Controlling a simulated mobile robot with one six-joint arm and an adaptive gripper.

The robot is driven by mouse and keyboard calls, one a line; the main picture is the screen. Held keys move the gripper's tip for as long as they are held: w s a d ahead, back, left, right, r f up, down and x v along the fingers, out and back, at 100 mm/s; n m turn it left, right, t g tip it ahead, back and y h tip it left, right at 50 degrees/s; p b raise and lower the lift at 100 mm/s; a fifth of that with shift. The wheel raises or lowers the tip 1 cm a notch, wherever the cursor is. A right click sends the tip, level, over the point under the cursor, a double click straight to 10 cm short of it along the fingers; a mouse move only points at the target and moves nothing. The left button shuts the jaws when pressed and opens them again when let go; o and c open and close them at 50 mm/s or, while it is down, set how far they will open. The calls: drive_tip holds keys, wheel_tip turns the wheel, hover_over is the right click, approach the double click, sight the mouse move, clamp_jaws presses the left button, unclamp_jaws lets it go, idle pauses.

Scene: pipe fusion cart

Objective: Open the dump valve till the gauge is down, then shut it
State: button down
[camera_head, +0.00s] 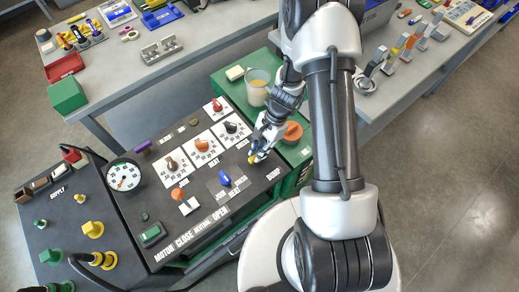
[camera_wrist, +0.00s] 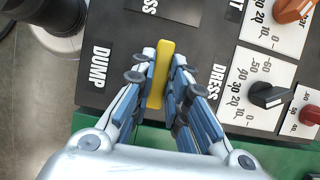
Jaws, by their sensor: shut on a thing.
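The yellow dump valve handle (camera_wrist: 161,73) stands between the DUMP and DRESS labels on the dark panel in the wrist view. Its long side runs roughly up and down that picture, leaning slightly. My gripper (camera_wrist: 160,80) is shut on it, with a blue-padded finger against each side. In the head view my gripper (camera_head: 258,152) reaches down to the panel's right part, and only a bit of the yellow handle (camera_head: 251,159) shows. The round white gauge (camera_head: 124,177) stands at the panel's left end. Its needle is too small to read surely.
The panel (camera_head: 200,232) carries several other knobs, among them a blue one (camera_head: 225,178) and an orange one (camera_head: 202,145). A beaker (camera_head: 257,90) and a large orange knob (camera_head: 292,131) stand on the green unit beside my gripper. A green button box (camera_head: 152,235) is at the panel's front left.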

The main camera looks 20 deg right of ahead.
drive_tip(key=c, duration=1.6)
unclamp_jaws()
drive_tip(key=shift+o, duration=0.2)
drive_tip(key=shift+r, duration=0.1)
drive_tip(key=v, duration=1.1)
drive_tip(key=shift+d+r, duration=0.2)
drive_tip(key=shift+r, duration=0.15)
drive_tip(key=shift+w, duration=0.1)
